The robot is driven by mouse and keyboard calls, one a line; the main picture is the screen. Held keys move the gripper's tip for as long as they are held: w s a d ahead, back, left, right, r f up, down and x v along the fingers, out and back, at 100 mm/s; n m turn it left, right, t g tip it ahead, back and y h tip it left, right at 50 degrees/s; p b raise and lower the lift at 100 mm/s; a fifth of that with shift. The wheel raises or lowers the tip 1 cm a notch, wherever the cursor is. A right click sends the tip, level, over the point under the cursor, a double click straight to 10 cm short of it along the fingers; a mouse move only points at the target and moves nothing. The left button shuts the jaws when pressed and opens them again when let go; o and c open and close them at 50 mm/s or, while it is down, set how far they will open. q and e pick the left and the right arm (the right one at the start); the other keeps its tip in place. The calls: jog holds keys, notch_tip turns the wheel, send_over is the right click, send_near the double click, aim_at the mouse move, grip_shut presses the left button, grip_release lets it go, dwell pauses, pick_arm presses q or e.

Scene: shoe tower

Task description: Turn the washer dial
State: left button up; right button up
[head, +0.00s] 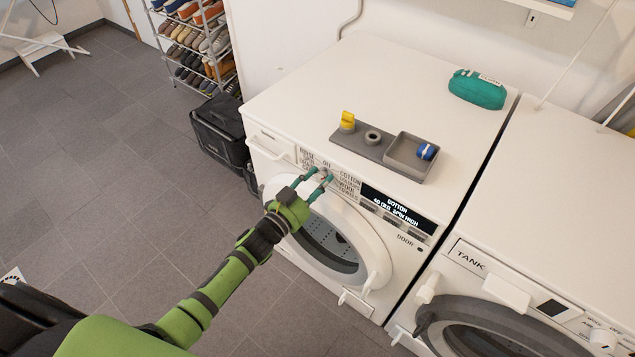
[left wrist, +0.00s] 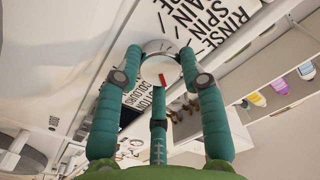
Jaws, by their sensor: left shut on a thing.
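The washer (head: 290,95) is white, with a front panel of printed programme words and a black display (head: 398,209) reading "COTTON". The dial (head: 323,174) sits on that panel, left of the display, largely hidden by my fingers in the head view. In the left wrist view the dial (left wrist: 160,66) is a round silver-white knob with a red mark on its face. My left gripper (head: 312,181) has teal fingers that are closed on the dial, one on each side. My right gripper does not show in either view.
A grey tray (head: 372,146) with a yellow piece and a blue piece lies on the washer top, near a green pouch (head: 477,89). A second machine (head: 560,200) labelled "TANK" stands at right. A shoe rack (head: 215,55) and black crate (head: 217,130) stand left.

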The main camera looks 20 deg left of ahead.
pick_arm(q)
jog(key=shift+f+m+b, duration=0.1)
jog(key=shift+m+b, duration=0.3)
jog(key=shift+m, duration=1.8)
jog(key=shift+a, duration=0.1)
jog(key=o, duration=1.1)
jog(key=shift+o, duration=0.2)
jog(key=shift+s, duration=0.15)
jog(key=v, duration=1.1)
jog(key=shift+s+a, duration=0.15)
jog(key=shift+s, duration=0.2)
